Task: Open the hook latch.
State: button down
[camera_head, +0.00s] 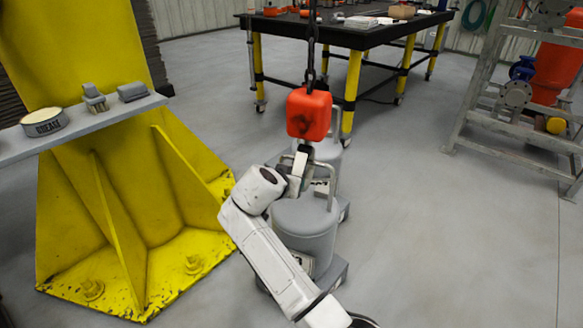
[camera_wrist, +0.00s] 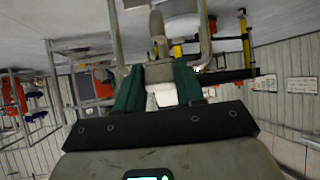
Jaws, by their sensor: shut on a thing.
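A red hoist block (camera_head: 309,114) hangs from a dark chain in the camera_head view. The hook and its latch below it are hard to make out behind my gripper (camera_head: 300,170). My gripper is just under the block, above a grey canister (camera_head: 303,222) with a raised bail handle (camera_head: 330,178). In the camera_wrist view, the green fingers of my gripper (camera_wrist: 159,85) are closed on a small grey metal piece (camera_wrist: 158,71). I cannot tell for sure whether this piece is the latch. A grey stem (camera_wrist: 157,35) rises above it in the picture, between two grey bars.
A yellow column (camera_head: 85,130) with a grey shelf (camera_head: 80,130) stands at the left, close to my arm. A dark-topped table (camera_head: 350,36) with yellow legs is behind. A grey rack (camera_head: 480,100) is at the right. Open floor lies right of the canister.

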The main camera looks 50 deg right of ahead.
jog(key=r+g+y+p, duration=0.1)
jog(key=r+y+p, duration=0.2)
jog(key=p, duration=0.5)
jog(key=r+g+y+p, duration=0.2)
jog(key=r+y+p, duration=0.2)
jog(key=p, duration=0.5)
jog(key=shift+a+r+y, duration=0.2)
jog(key=shift+r+y, duration=0.1)
jog(key=shift+y, duration=0.6)
jog(key=shift+w+d+r+g+y+p, duration=0.1)
jog(key=shift+d+r+g+y+p, duration=0.15)
jog(key=shift+y+p, duration=0.3)
jog(key=shift+d+r+g+y+p, duration=0.15)
jog(key=shift+r+g+y+p, duration=0.2)
jog(key=shift+y, duration=0.2)
jog(key=c, duration=0.8)
grip_release()
jog(key=shift+o, duration=0.2)
